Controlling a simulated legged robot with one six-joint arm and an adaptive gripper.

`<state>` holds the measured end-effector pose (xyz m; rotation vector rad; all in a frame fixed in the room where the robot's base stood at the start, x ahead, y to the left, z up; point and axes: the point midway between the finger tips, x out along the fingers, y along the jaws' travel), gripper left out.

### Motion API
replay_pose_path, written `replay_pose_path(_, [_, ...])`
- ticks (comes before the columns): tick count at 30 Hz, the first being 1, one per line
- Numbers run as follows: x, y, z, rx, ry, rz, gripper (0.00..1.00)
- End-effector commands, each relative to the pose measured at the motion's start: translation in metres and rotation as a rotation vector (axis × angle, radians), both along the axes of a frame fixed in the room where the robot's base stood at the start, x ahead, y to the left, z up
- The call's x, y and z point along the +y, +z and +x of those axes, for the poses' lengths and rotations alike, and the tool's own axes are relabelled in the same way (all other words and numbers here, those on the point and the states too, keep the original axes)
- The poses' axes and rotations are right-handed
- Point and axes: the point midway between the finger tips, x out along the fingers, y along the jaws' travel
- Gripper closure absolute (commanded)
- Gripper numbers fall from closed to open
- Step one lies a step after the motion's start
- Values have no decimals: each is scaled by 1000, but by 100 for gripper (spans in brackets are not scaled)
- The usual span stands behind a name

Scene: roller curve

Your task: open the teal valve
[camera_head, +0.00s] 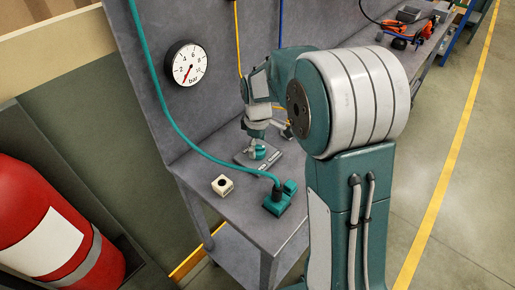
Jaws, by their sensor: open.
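The teal valve (259,153) is a small round teal piece on a grey base plate (277,165) on the bench top. My gripper (256,140) points down just above the valve and partly hides it. I cannot tell whether the fingers touch it. The gripper is open, though its fingers are small and hard to make out. A teal hose (166,108) comes down the back panel to a teal block (280,203) at the bench's front edge. A pressure gauge (186,63) marked "bar" is on the panel, its red needle pointing to lower left.
A small cream block with a dark hole (222,184) sits left of the teal block on the bench (215,204). Yellow and blue lines run down the panel. A red cylinder (50,225) stands at lower left. Orange-handled tools (403,38) lie further back. Open floor lies right.

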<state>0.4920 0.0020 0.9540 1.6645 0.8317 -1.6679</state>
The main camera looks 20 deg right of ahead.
Motion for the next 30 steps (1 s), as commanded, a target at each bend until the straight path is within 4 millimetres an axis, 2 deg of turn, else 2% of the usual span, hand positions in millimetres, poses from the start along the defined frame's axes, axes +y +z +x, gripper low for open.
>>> replay_pose_path(4, [0,-13,-1,1,0,0,5])
replay_pose_path(13, [0,-15,0,-1,-1,0,5])
replay_pose_path(14, [0,-15,0,-1,-1,0,18])
replay_pose_path(15, [0,-15,0,-1,-1,0,36])
replay_pose_path(17, [0,-15,0,-1,-1,-1,63])
replay_pose_path(18, [0,-15,0,0,-1,0,81])
replay_pose_path(19, [0,-15,0,0,-1,0,87])
replay_pose_path(30, [0,-16,0,1,-27,-1,87])
